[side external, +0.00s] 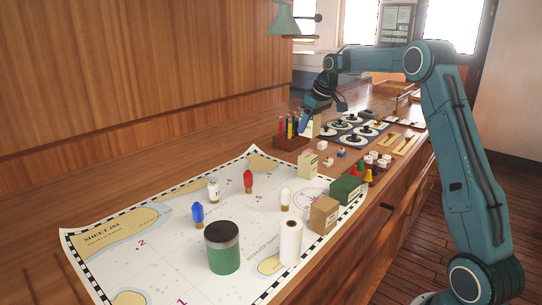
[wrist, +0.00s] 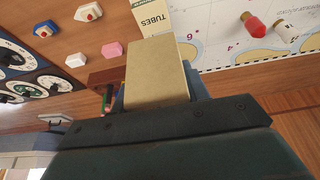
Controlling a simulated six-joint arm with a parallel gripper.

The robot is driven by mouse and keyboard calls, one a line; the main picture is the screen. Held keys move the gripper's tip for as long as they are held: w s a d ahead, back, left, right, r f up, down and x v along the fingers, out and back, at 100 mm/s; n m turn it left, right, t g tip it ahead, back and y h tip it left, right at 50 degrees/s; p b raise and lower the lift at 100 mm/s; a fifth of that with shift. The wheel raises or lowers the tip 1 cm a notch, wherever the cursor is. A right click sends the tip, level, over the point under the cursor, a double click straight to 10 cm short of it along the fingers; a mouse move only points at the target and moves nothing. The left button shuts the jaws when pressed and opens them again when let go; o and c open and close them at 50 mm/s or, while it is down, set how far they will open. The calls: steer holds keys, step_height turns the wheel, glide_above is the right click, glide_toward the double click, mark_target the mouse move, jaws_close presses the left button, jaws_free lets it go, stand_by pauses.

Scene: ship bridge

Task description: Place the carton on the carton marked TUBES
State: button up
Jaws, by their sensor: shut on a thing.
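My gripper (side external: 309,121) is shut on a plain tan carton, which fills the middle of the wrist view (wrist: 158,72). In the side external view only a pale part of the held carton (side external: 317,128) shows beside the fingers. It is in the air near the pen rack. The cream carton marked TUBES (wrist: 153,18) shows partly in the wrist view, just past the held carton, which hides some of it. In the side external view the TUBES carton (side external: 307,166) stands upright at the chart's far edge, with nothing on top, nearer the camera than my gripper.
A rack of coloured tubes (side external: 291,140) stands close by my gripper. A green box (side external: 346,190), a brown box (side external: 324,215), a white cylinder (side external: 291,242) and a green jar (side external: 222,250) stand on the chart (side external: 150,260). Small blocks (side external: 327,161) and dials (side external: 352,132) lie beyond.

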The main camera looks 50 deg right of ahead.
mark_target(317, 122)
steer(key=shift+f, duration=1.55)
steer(key=shift+f, duration=0.1)
steer(key=shift+f, duration=1.9)
steer(key=shift+f, duration=0.1)
steer(key=o, duration=1)
steer(key=v, duration=1.1)
steer(key=shift+s+r, duration=0.15)
steer(key=shift+r, duration=0.15)
steer(key=shift+s+r, duration=0.1)
steer(key=shift+r, duration=0.2)
